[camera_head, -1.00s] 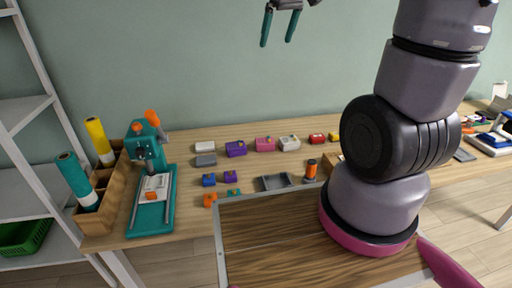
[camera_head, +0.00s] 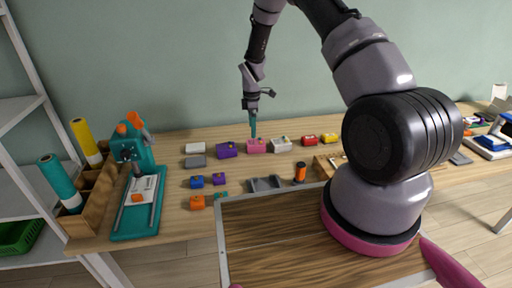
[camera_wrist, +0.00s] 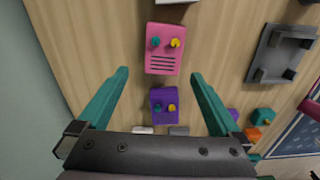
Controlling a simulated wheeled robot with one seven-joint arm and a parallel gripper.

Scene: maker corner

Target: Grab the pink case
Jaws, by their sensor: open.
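The pink case (camera_head: 257,147) lies on the wooden table, in the back row of small cases, between a purple case (camera_head: 227,150) and a white case (camera_head: 281,144). In the wrist view the pink case (camera_wrist: 163,50) shows a teal knob, a yellow knob and dark slots. My gripper (camera_head: 253,135) is over the pink case, fingers pointing down; in the head view the fingers overlap. In the wrist view my gripper (camera_wrist: 160,73) is open and empty, its teal fingertips to either side of the pink case's near edge. I cannot tell the remaining height.
The purple case (camera_wrist: 164,104) sits close to the pink one. A grey tray (camera_wrist: 282,54) lies to the right in the wrist view. Red (camera_head: 309,140) and yellow cases stand farther right. A teal press (camera_head: 137,185) stands at the left.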

